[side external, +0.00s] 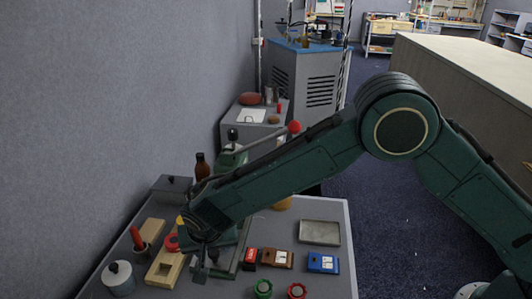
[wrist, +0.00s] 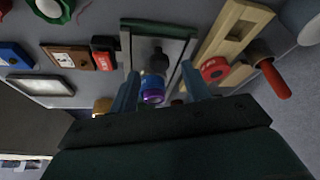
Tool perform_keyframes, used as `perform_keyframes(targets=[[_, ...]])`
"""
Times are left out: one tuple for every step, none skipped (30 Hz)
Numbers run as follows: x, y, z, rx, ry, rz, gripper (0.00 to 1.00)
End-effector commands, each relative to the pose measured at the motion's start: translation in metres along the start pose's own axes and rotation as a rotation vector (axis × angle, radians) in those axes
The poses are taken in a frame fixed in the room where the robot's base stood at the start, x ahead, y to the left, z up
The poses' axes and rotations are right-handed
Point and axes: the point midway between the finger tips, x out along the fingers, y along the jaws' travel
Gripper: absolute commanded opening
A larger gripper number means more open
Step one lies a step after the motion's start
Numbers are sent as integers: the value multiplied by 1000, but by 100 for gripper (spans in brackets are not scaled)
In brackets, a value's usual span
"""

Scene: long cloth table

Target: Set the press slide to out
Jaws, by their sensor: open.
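The press is a green machine with a long lever ending in a red knob (side external: 294,127); my arm hides much of it. Its slide track (side external: 229,262), a grey-railed frame, reaches forward on the table, and in the wrist view it shows with a green end bar (wrist: 158,27). Between the rails is a dark knob (wrist: 160,60), with a blue and purple cylinder (wrist: 152,88) in front of it. My gripper (wrist: 162,82) is open, its two teal fingers apart on either side of the cylinder. I cannot tell if they touch anything. In the side view my gripper (side external: 207,262) is low over the track.
A red block (side external: 250,257), a brown box (side external: 276,259), a blue box (side external: 323,262) and a metal tray (side external: 319,232) lie right of the track. A wooden block (side external: 165,269), red-handled tool (side external: 137,238) and grey canister (side external: 119,278) are left. Green (side external: 263,288) and red (side external: 297,290) handwheels stand in front.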

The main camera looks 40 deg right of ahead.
Motion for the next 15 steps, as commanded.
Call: perform_keyframes(targets=[[-9, -1, 0, -1, 1, -3, 48], [-14, -1, 0, -1, 2, -4, 48], [-21, -1, 0, -1, 1, -4, 48], [-26, -1, 0, -1, 0, -4, 48], [-32, -2, 0, -1, 1, -5, 48], [-38, -1, 0, -1, 1, -5, 48], [-44, -1, 0, -1, 1, -4, 48], [-49, -1, 0, -1, 1, -4, 48], [-56, -1, 0, -1, 1, -4, 48], [-61, -1, 1, -2, 0, -4, 48], [-66, -1, 1, -2, 0, -5, 48], [-72, -1, 1, -3, 0, -5, 48], [-76, -1, 1, -3, 0, -4, 48], [-80, -1, 1, -2, 0, -4, 48], [-85, -1, 1, -2, 0, -4, 48]])
